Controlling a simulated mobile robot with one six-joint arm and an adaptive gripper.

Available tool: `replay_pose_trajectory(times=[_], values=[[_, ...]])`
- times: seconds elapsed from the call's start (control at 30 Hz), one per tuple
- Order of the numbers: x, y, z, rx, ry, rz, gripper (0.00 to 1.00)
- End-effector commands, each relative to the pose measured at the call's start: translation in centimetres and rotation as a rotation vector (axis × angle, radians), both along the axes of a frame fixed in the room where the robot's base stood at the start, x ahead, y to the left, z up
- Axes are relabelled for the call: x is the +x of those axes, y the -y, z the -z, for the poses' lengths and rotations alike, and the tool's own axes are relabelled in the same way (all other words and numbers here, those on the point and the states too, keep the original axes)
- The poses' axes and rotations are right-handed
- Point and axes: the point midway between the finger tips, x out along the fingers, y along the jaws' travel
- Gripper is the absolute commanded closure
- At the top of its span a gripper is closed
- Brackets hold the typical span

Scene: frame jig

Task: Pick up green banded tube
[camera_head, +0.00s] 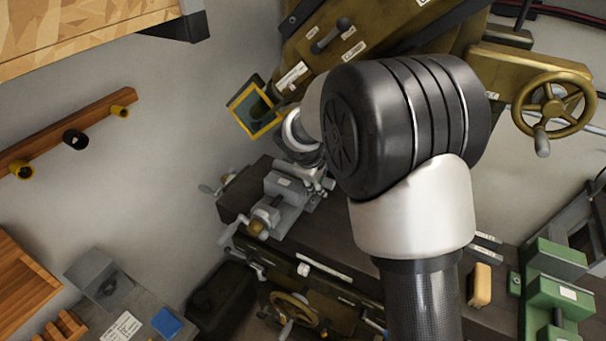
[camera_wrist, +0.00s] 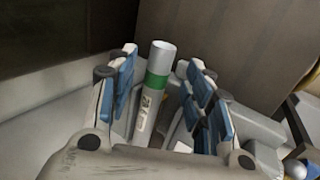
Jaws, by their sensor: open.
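The green banded tube (camera_wrist: 146,111) is a pale, slim cylinder with a light cap, a green band near its top and a marked label below. It stands slightly tilted in the wrist view. My gripper (camera_wrist: 157,62) is open, with blue-padded fingers to the left and right of the tube. The tube shows between them, with a visible gap on the right; whether the left finger touches it I cannot tell. Its lower end is hidden by the gripper body. In the head view I cannot make out the tube; my arm covers part of that area.
In the head view, a grey vise (camera_head: 286,196) sits on the machine table beneath my wrist. A yellow-edged frame (camera_head: 252,110) is close by on the left. A brass handwheel (camera_head: 553,105) and green blocks (camera_head: 556,260) are at right.

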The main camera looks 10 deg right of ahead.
Motion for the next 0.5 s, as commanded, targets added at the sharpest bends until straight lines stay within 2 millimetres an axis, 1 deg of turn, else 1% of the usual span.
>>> replay_pose_trajectory(times=[0.03, 0.13, 0.37, 0.4, 0.5], values=[[0.29, 0.26, 0.66, -0.001, -0.002, 0.001, 0.53], [0.67, 0.46, 1.27, 0.0, 0.001, -0.001, 0.53], [0.74, 0.5, 1.42, 0.0, 0.002, -0.002, 0.53], [0.73, 0.51, 1.41, 0.0, 0.002, -0.002, 0.54], [0.73, 0.51, 1.41, 0.0, 0.001, -0.001, 0.61]])
